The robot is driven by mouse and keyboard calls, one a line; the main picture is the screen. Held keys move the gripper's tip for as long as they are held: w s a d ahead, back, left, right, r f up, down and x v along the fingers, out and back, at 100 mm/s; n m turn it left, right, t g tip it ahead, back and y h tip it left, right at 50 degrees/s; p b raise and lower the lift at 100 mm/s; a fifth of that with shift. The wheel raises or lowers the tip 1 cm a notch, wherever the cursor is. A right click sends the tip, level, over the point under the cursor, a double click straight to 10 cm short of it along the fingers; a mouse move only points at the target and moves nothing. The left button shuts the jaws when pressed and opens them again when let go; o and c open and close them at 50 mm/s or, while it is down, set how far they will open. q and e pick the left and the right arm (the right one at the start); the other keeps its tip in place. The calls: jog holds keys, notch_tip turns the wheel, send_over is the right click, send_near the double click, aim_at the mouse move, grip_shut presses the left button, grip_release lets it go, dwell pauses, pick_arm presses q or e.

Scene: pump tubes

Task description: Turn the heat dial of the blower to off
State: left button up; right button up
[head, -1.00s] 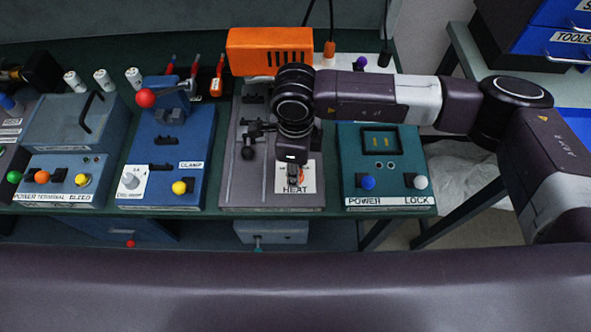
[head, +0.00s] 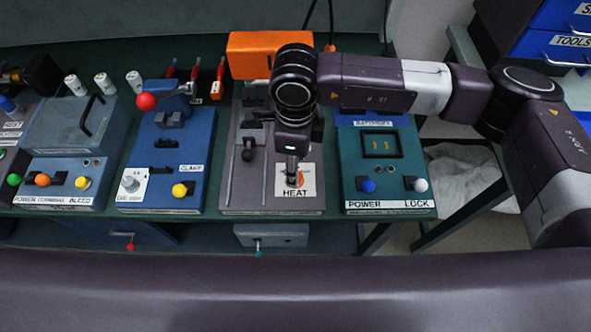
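The heat dial's white label marked HEAT (head: 308,188) lies at the front right of a grey unit (head: 240,185) on the bench. The dial itself is mostly hidden under my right gripper (head: 293,178). That gripper points down at the label, its fingertips over or at the dial. Whether they touch or grip it cannot be told, nor the dial's setting. An orange vented box (head: 255,52) stands behind the grey unit, partly covered by my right wrist. My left gripper is out of view.
A teal POWER and LOCK box (head: 352,150) stands close on the right. A blue CLAMP unit (head: 190,145) with a red-knobbed lever (head: 146,101) stands on the left. A black-knobbed lever (head: 248,155) is on the grey unit, just left of my gripper.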

notch_tip(320, 180, up, 8)
jog(key=shift+f, duration=0.1)
dwell(0.7)
